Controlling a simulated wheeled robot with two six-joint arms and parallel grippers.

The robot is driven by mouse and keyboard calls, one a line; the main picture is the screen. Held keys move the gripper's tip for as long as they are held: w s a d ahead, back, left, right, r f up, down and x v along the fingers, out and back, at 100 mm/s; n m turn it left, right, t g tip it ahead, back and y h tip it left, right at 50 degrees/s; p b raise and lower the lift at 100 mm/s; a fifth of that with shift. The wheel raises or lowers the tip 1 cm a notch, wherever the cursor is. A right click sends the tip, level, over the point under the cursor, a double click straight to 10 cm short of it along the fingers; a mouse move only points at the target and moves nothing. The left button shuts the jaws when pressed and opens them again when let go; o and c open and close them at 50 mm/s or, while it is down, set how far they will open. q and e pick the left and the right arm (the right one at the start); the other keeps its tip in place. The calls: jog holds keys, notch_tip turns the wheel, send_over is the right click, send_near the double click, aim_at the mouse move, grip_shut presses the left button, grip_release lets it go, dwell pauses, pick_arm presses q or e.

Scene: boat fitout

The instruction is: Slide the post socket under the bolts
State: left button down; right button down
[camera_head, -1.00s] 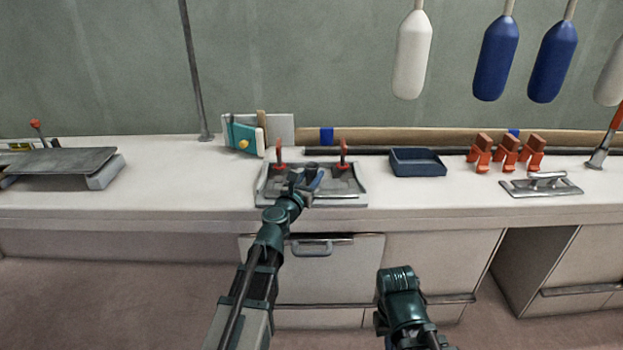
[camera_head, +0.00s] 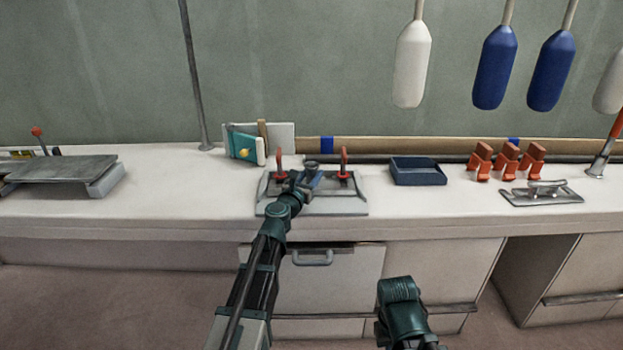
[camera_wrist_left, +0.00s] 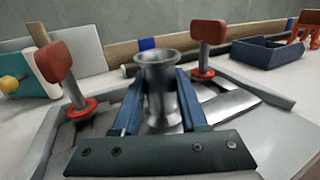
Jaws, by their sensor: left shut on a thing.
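The post socket (camera_wrist_left: 158,95) is a shiny metal cup with a flared rim, upright in the left wrist view. My left gripper (camera_wrist_left: 157,105) is shut on it, one blue finger on each side. In the head view, my left gripper (camera_head: 311,182) is over the grey fixture plate (camera_head: 335,208), between the two bolts. The left bolt (camera_head: 280,162) and right bolt (camera_head: 343,163) stand upright with red handles and red washers. The socket's base is partly hidden by my fingers, and I cannot tell whether it touches the plate.
A teal block with a yellow knob (camera_head: 243,148) stands behind the left bolt. A dark blue tray (camera_head: 418,173) is to the right, with orange clamps (camera_head: 508,160) and a metal cleat (camera_head: 541,192) beyond. A long wooden pole (camera_head: 400,146) lies along the back.

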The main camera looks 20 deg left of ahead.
pick_arm(q)
jog(key=shift+w+a, duration=0.25)
jog(key=shift+w, duration=0.7)
jog(key=shift+w+a, duration=0.25)
jog(key=shift+w, duration=0.65)
jog(key=shift+c, duration=1.8)
grip_release()
jog(key=shift+s, duration=0.2)
jog(key=s, duration=0.4)
jog(key=s+a, duration=0.1)
jog(key=s, duration=0.8)
jog(key=shift+s+a, duration=0.25)
jog(key=shift+a, duration=0.05)
